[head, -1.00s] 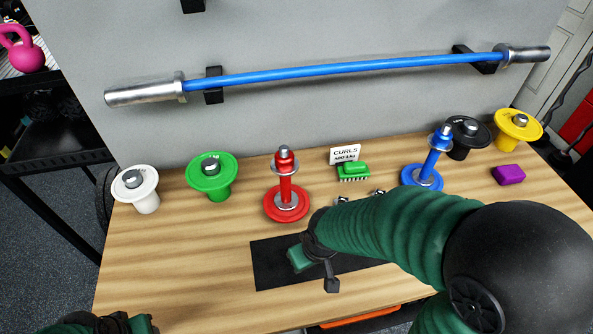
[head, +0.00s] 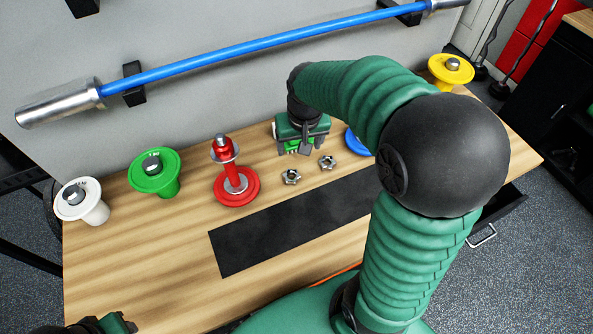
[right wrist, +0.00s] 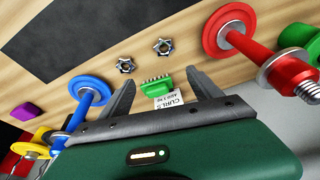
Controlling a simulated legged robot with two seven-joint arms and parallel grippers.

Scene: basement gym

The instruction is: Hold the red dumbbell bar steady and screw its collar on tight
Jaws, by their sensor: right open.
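The red dumbbell bar (head: 222,153) stands upright with a red plate (head: 237,188) at its base and a silver ring near its top. It also shows at right in the right wrist view (right wrist: 290,72). Two silver star-shaped collars (head: 291,176) (head: 327,162) lie loose on the table right of it; both show in the right wrist view (right wrist: 125,65) (right wrist: 163,46). My right gripper (head: 300,150) is open, behind the collars at the green brush (right wrist: 155,87), which shows between its fingers. My left gripper (head: 122,323) is at the bottom left edge, mostly cut off.
A black mat (head: 240,245) lies in front of the collars. White (head: 80,200) and green (head: 155,172) plate stacks stand at left. A blue dumbbell (head: 356,142) is partly behind my right arm; a yellow plate (head: 450,70) stands beyond. A blue barbell (head: 250,46) hangs on the wall.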

